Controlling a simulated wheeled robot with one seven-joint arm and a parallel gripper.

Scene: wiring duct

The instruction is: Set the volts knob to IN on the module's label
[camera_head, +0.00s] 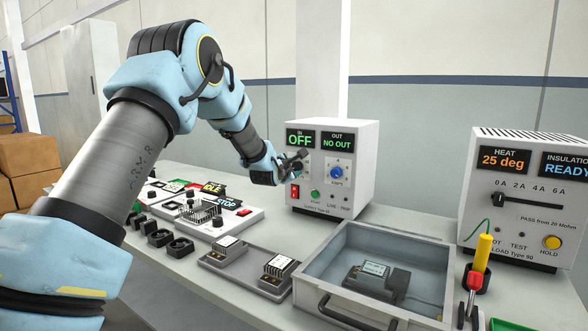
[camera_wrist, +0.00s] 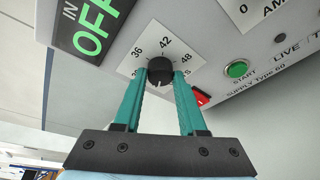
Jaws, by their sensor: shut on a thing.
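The volts knob (camera_wrist: 159,65) is a black round knob on a white dial marked 36, 42, 48 and more figures partly hidden. It is on the front of the white supply unit (camera_head: 362,190). My gripper (camera_wrist: 161,76) is shut on the knob, one teal finger on each side. In the head view my gripper (camera_head: 283,167) is at the unit's left front and hides the knob. The knob's pointer cannot be made out clearly. A dark module (camera_head: 376,280) with a white label lies in the open grey tray; its print is too small to read.
The supply's display (camera_head: 300,140) reads OFF under IN and NO OUT under OUT. A blue amps knob (camera_head: 336,173), red switch (camera_head: 295,191) and green START button (camera_wrist: 237,69) are close by. Two more labelled modules (camera_head: 279,268) sit in a holder. A tester (camera_head: 525,200) stands right.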

